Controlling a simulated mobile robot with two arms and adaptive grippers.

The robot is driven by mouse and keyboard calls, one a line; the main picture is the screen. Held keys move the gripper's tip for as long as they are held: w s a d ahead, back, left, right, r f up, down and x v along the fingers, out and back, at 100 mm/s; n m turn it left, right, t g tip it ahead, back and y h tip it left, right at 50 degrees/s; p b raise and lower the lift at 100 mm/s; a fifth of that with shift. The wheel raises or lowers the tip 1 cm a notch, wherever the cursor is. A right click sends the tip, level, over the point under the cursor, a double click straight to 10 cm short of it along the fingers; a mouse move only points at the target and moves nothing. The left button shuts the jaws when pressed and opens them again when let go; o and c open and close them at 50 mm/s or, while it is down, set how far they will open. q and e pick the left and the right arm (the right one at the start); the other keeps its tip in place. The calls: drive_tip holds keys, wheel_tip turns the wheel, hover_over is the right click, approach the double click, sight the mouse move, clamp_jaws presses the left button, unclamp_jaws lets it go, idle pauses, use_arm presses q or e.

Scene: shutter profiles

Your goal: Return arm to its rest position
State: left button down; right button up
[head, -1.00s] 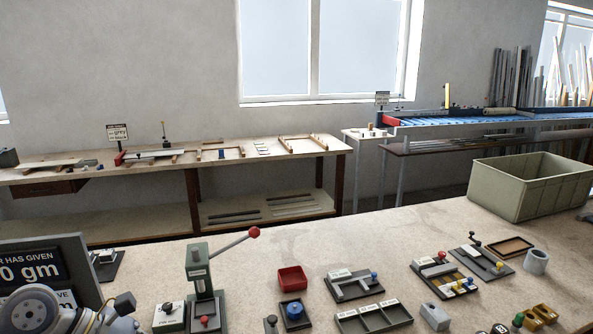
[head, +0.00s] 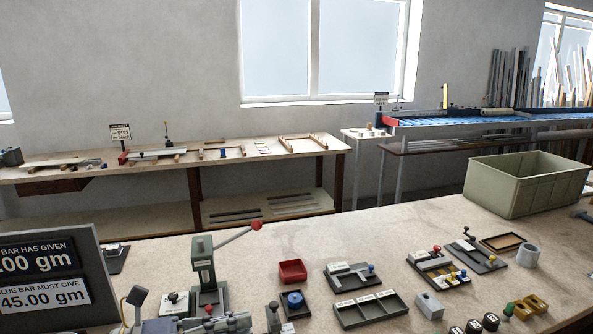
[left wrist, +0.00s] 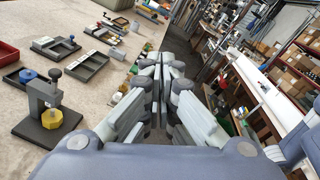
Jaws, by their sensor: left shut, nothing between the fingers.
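My left gripper (left wrist: 165,62) points away from the camera in the left wrist view, fingers together with nothing between them. It hangs beside the workbench edge, over the gap between the bench (left wrist: 55,12) and the shelving. My right gripper is in neither view.
A sign board (head: 45,285) stands at the left of the bench. Small fixtures, a red tray (head: 292,271), a divided tray (head: 371,309) and a large green-grey bin (head: 527,184) occupy the bench. Shelves with boxes (left wrist: 296,68) stand right in the wrist view.

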use_arm(q)
drive_tip(key=w+a+r+n+t+y, duration=0.1)
drive_tip(key=w+a+n+t+y, duration=0.2)
drive_tip(key=n+t, duration=0.6)
drive_tip(key=w+a+r+n+t+y, duration=0.2)
drive_tip(key=w+a+n+t+y, duration=0.15)
drive_tip(key=n, duration=0.85)
drive_tip(key=s+a+f+n+g+y, duration=0.2)
drive_tip(key=a+f+n+y, duration=0.25)
drive_tip(key=f+n, duration=0.3)
drive_tip(key=s+a+f+n+g+y, duration=0.1)
drive_tip(key=s+a+f+n+y, duration=0.15)
drive_tip(key=f+n+y, duration=0.45)
drive_tip(key=s+d+f+n+g+h, duration=0.25)
drive_tip(key=s+f+n+g, duration=0.75)
drive_tip(key=s+f, duration=1)
drive_tip(key=s+f+m+g+b, duration=0.3)
drive_tip(key=f+b, duration=0.3)
drive_tip(key=f, duration=2.5)
drive_tip(key=s+a+f+g+b, duration=0.1)
drive_tip(key=s+f+b, duration=0.3)
drive_tip(key=s+f, duration=1.2)
wheel_tip(320, 180, down, 3)
drive_tip(key=shift+s+a+f, duration=0.2)
drive_tip(key=shift+s+a, duration=0.1)
drive_tip(key=shift+a, duration=0.6)
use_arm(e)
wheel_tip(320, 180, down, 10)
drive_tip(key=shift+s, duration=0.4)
